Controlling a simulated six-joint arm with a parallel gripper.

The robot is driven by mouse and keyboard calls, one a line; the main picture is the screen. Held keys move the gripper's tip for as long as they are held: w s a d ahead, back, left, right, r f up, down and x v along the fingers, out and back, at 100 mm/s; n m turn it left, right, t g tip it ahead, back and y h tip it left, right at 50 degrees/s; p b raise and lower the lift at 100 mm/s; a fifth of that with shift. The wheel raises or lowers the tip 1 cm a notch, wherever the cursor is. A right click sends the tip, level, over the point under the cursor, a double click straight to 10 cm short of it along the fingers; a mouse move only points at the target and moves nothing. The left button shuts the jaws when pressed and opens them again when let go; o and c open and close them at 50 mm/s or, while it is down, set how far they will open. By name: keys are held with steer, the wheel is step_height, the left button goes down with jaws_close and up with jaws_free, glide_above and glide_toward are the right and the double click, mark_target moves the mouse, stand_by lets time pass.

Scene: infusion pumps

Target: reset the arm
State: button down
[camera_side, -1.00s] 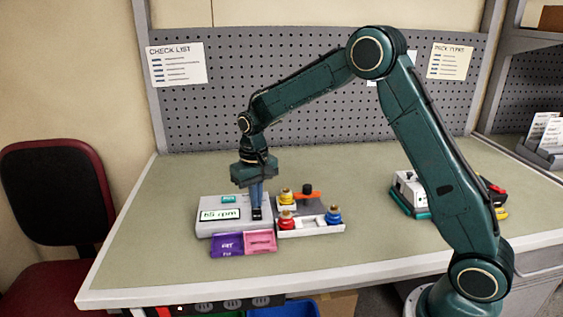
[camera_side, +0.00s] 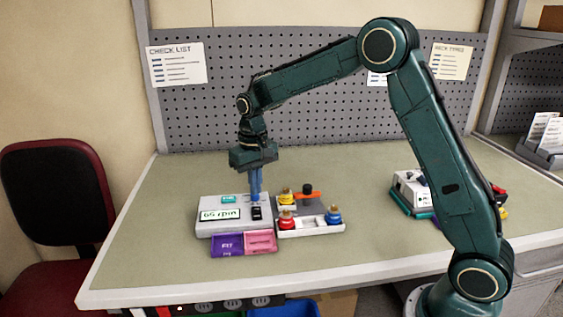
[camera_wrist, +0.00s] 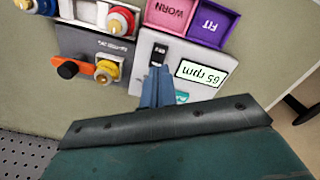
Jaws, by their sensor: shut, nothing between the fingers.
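My gripper (camera_side: 256,197) is shut and empty. Its blue fingers point down above the pale grey pump box (camera_side: 205,230), just behind the black rocker switch (camera_side: 257,213). The wrist view shows the closed fingertips (camera_wrist: 158,70) close to the switch (camera_wrist: 159,52); I cannot tell the exact gap. The pump's display (camera_side: 220,214) reads 65 rpm, and it also shows in the wrist view (camera_wrist: 201,74). A teal label (camera_side: 228,199) is on the box behind the display.
A purple FIT tray (camera_side: 228,252) and a pink WORN tray (camera_side: 261,247) lie in front of the pump. The left tabletop (camera_side: 155,220) is clear.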

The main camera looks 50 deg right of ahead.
steer(key=shift+r, duration=0.1)
steer(key=s+a+r+n+t, duration=0.1)
steer(key=s+a+r+t, duration=0.15)
steer(key=s+r, duration=1.1)
steer(key=s+f+n+t, duration=0.1)
steer(key=s+n+t, duration=0.1)
steer(key=s, duration=1.5)
steer(key=shift+s+f+t, duration=0.25)
steer(key=shift+f+t, duration=0.1)
steer(key=shift+t, duration=0.2)
